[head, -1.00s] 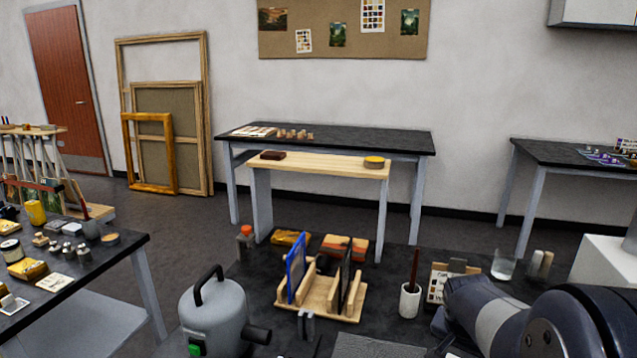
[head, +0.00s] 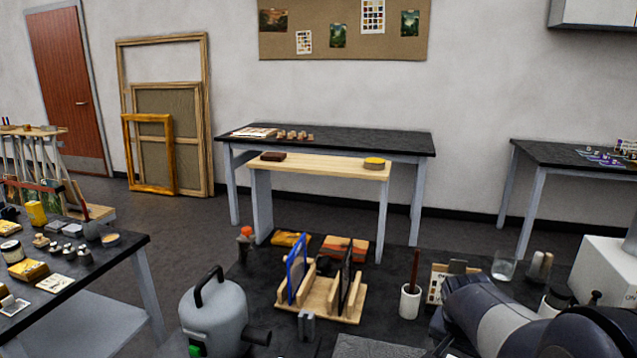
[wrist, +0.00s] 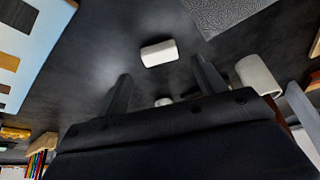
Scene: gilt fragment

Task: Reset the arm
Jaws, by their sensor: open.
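My arm (head: 490,312) shows at the lower right of the head view, low over the dark table; my gripper cannot be made out there. In the wrist view my gripper (wrist: 160,68) has its two dark fingers spread wide apart, with nothing held between them. A small white block (wrist: 158,53) lies on the dark tabletop beyond the fingertips, apart from them. A white cylinder (wrist: 257,75) is just right of the right finger.
On the table stand a wooden rack (head: 318,300) with upright panels, a grey canister (head: 213,318), a white cup (head: 410,301) with a brush, a glass (head: 504,265) and a white box (head: 603,265). A grey textured mat (wrist: 228,14) lies beyond my gripper.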

